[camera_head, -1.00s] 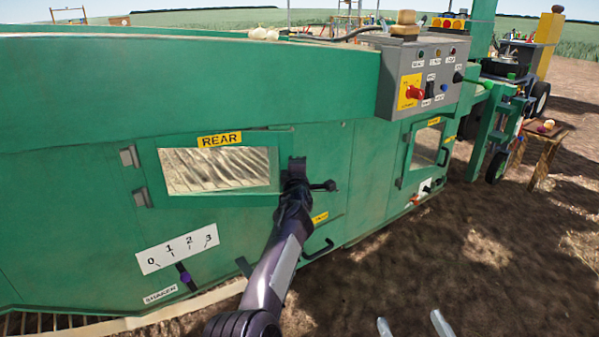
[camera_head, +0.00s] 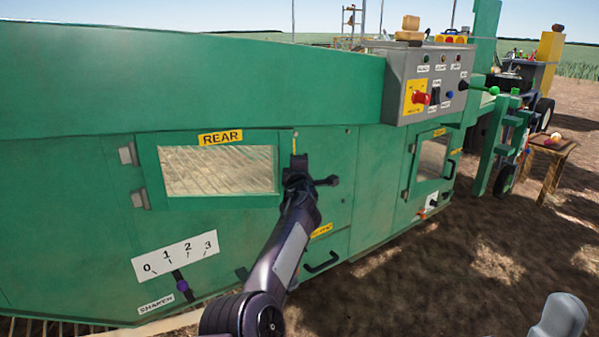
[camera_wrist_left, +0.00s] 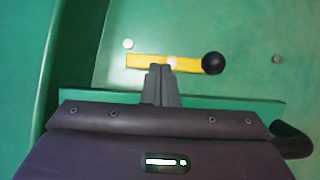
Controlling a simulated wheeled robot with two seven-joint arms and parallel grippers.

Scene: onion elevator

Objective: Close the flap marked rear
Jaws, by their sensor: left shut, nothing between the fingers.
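The flap marked rear (camera_head: 150,170) is a green panel with a clear window and a yellow REAR label (camera_head: 220,138) above it. Its hinges are on the left, and it looks flush or nearly flush with the machine side. My left gripper (camera_head: 297,163) is shut and empty at the flap's right edge. A yellow bar (camera_head: 294,143) shows just above it. In the left wrist view, the shut fingers (camera_wrist_left: 161,72) reach the yellow bar (camera_wrist_left: 145,61), which has a black knob (camera_wrist_left: 213,63); contact is unclear. Part of my right gripper (camera_head: 560,318) shows at the bottom right.
A grey control box (camera_head: 400,75) with a red switch stands above right. A second windowed flap (camera_head: 432,160) is to the right. A shaker lever (camera_head: 182,285) with a 0-to-3 scale is below left. Bare soil (camera_head: 450,270) lies clear in front.

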